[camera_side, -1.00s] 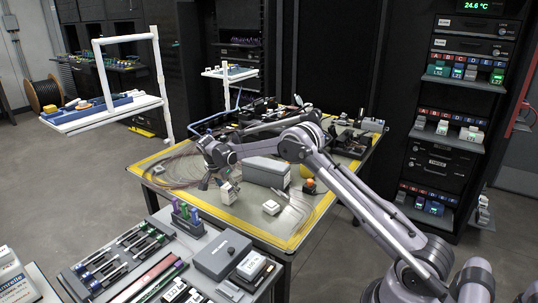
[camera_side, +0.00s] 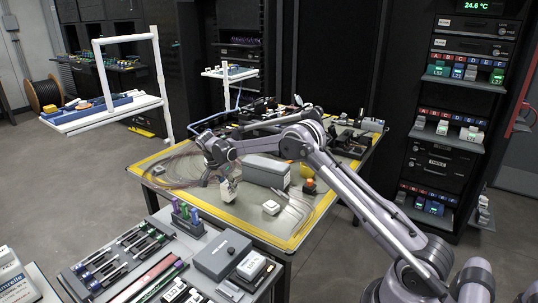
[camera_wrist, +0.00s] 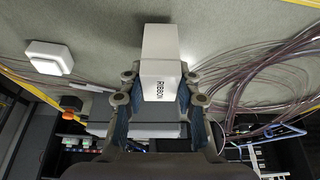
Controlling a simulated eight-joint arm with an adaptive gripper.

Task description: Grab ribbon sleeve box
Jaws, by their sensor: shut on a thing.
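The ribbon sleeve box (camera_wrist: 162,82) is a white box with "RIBBON" printed on its side. In the wrist view it sits between the two fingers of my gripper (camera_wrist: 160,100), which is shut on it. In the side view the box (camera_side: 228,191) is small and pale, below my gripper (camera_side: 224,178) near the table's left front part. The fingers cover part of its lower sides in the wrist view. I cannot tell whether it touches the table.
A grey case (camera_side: 266,171) stands just right of the box. A small white box (camera_side: 271,207) lies on the table (camera_side: 243,216) to the front right. Loose brown fibres (camera_wrist: 262,78) lie on the right in the wrist view. A tool cart (camera_side: 150,232) stands in front.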

